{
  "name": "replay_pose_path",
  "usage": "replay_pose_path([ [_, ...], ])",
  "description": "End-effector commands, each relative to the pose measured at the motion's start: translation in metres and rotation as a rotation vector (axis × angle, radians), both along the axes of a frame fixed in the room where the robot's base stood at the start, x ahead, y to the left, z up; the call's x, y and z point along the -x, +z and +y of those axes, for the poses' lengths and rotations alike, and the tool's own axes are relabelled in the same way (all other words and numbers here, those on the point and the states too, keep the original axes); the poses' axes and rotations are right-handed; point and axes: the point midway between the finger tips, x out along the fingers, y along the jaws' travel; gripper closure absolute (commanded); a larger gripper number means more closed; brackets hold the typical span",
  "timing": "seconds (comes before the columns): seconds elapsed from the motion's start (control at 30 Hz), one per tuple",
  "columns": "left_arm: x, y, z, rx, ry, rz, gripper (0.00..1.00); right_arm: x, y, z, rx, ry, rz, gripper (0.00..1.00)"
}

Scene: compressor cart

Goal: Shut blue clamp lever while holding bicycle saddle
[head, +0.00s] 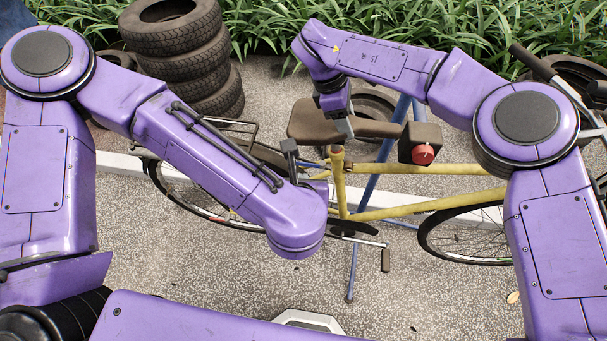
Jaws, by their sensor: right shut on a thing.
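The brown bicycle saddle (312,122) sits above the yellow bicycle frame (338,180) in the middle of the head view. My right gripper (345,127) reaches down from above and is shut on the saddle. A small blue piece (311,166), which looks like the clamp lever, shows beside the top of the yellow seat tube. It is partly hidden, and I cannot tell its exact angle. My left gripper (291,150) shows only as a small dark grey part just left of the blue piece. The rest is hidden behind my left arm, and its jaws cannot be made out.
A dark box with a red knob (422,154) is right of the saddle. A blue stand pole (374,180) runs behind the frame. The rear wheel (175,195) and front wheel (465,237) flank it. Stacked tires (190,65) stand at the back. Paving in front is mostly clear.

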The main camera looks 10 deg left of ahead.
Motion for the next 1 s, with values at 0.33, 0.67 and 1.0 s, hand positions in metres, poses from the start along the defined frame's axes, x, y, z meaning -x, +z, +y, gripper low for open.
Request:
replay_pose_path([
  [0.33, 0.002, 0.001, 0.0, -0.001, 0.001, 0.001, 1.0, 0.0, 0.0, 0.0, 0.0, 0.0, 0.0, 0.44],
  [0.67, 0.001, 0.001, 0.0, -0.001, 0.001, 0.001, 1.0, 0.0, 0.0, 0.0, 0.0, 0.0, 0.0, 0.21],
  [1.0, 0.001, 0.001, 0.0, -0.001, 0.001, 0.001, 1.0, -0.001, 0.058, 0.024, 0.0, 0.0, -0.007, 0.21],
])
